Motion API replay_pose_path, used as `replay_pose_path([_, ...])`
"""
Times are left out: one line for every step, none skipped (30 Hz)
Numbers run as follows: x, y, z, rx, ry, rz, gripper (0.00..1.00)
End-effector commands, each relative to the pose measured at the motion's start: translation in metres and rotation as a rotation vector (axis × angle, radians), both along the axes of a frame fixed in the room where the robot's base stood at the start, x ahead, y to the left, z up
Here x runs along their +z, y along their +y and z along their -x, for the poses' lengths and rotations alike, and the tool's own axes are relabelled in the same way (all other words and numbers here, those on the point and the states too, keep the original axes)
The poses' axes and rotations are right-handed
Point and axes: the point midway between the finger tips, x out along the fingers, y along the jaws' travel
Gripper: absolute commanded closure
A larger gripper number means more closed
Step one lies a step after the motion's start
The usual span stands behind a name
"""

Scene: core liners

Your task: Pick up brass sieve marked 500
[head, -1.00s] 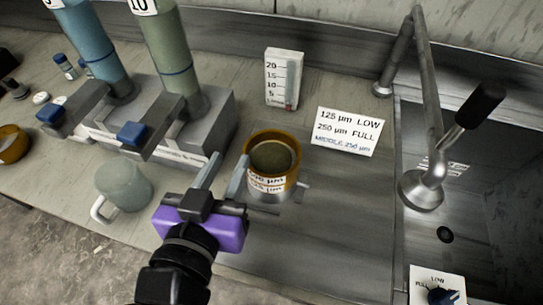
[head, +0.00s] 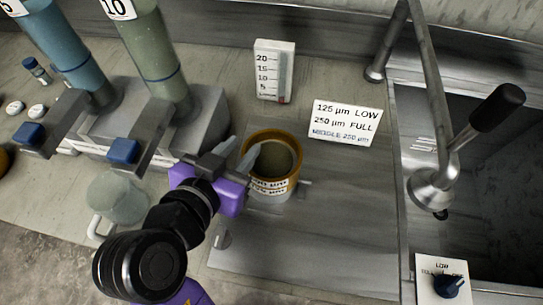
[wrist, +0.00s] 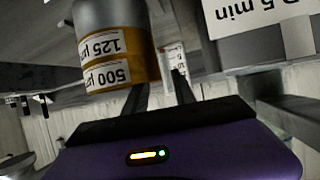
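A stack of brass sieves (head: 288,188) stands on the bench, open at the top, on a grey metal base. In the wrist view the picture is upside down. There the brass sieve marked 500 (wrist: 108,75) is at the top of the stack, and the brass sieve marked 125 (wrist: 101,46) is just beneath it. My gripper (head: 239,153) is open at the left side of the stack's rim, its fingers pointing toward it. In the wrist view my gripper (wrist: 160,92) has a clear gap between the fingers. One finger overlaps the sieve's edge; I cannot tell whether it touches.
Two tall columns, blue (head: 66,45) and green (head: 150,45), stand on a grey rig at left. A glass jug (head: 118,200) is below them. A thermometer card (head: 274,70) and a text card (head: 345,124) are behind. A sink with a tap (head: 430,185) is at right.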

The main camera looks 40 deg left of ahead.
Motion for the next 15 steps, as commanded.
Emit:
replay_pose_path([-0.0021, 0.0011, -0.0041, -0.001, 0.002, 0.001, 0.68])
replay_pose_path([-0.0028, 0.0017, -0.0056, -0.001, 0.001, 0.001, 0.68])
replay_pose_path([-0.0035, 0.0023, -0.0071, 0.0, 0.001, 0.0, 0.68])
replay_pose_path([-0.0039, 0.0026, -0.0076, 0.0, 0.001, 0.0, 0.68])
replay_pose_path([-0.0041, 0.0027, -0.0079, 0.0, 0.0, -0.001, 0.68])
replay_pose_path([-0.0043, 0.0027, -0.0079, 0.0, 0.0, -0.001, 0.68])
replay_pose_path([-0.0042, 0.0028, -0.0078, 0.0, 0.0, -0.001, 0.68])
replay_pose_path([-0.0042, 0.0027, -0.0078, 0.0, 0.0, -0.001, 0.68])
replay_pose_path([-0.0042, 0.0026, -0.0078, 0.0, 0.0, -0.001, 0.68])
replay_pose_path([-0.0042, 0.0026, -0.0078, 0.0, 0.0, -0.001, 0.68])
replay_pose_path([-0.0041, 0.0026, -0.0077, 0.0, 0.0, -0.001, 0.74])
replay_pose_path([-0.0041, 0.0026, -0.0077, 0.0, 0.0, -0.001, 0.82])
replay_pose_path([-0.0041, 0.0027, -0.0076, 0.0, 0.0, -0.001, 0.88])
replay_pose_path([-0.0041, 0.0027, -0.0076, 0.0, 0.0, -0.001, 0.94])
replay_pose_path([-0.0042, 0.0028, -0.0075, 0.0, 0.001, -0.001, 1.0])
